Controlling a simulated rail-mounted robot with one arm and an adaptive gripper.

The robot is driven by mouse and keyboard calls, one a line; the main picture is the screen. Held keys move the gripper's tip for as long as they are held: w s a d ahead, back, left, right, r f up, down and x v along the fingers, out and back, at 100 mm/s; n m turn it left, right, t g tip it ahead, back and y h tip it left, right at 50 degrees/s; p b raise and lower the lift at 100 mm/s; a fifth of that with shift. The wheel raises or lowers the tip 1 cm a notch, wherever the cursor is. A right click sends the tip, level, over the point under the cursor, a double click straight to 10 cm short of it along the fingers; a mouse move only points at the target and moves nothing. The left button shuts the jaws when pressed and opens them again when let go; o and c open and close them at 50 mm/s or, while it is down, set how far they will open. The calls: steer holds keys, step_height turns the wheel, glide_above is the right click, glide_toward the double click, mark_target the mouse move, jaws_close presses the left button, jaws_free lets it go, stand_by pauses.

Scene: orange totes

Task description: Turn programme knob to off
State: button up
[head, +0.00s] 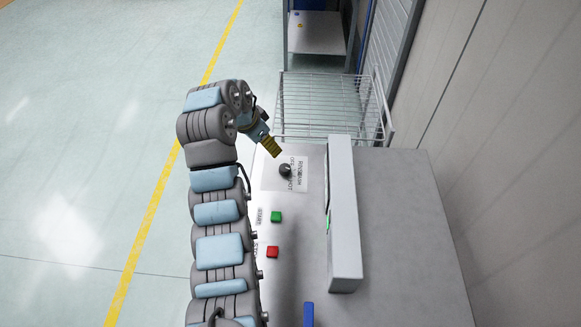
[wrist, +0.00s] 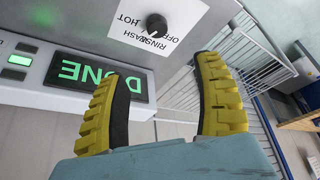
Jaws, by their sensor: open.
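The programme knob (head: 285,170) is a small black dial on a white label plate (head: 300,175) on the grey machine's top. In the wrist view the knob (wrist: 157,25) sits at the top, with OFF, RINSE, WASH and HOT printed around it. I cannot tell which word its pointer faces. My gripper (head: 273,148) is just beyond the knob in the head view, apart from it. In the wrist view its yellow-and-black fingers (wrist: 163,72) are spread, with nothing between them; the knob lies past their tips.
A raised display housing (head: 343,220) stands right of the knob; its screen (wrist: 95,78) reads DONE in green. A green button (head: 276,216) and a red button (head: 272,252) are nearer. A wire rack (head: 330,105) adjoins the far end. A wall (head: 510,120) bounds the right.

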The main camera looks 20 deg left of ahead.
mark_target(285, 167)
steer(key=b+x, duration=0.3)
steer(key=x, duration=1.4)
steer(key=shift+s+d+f, duration=0.1)
steer(key=shift+d+f, duration=0.05)
steer(key=c, duration=1.2)
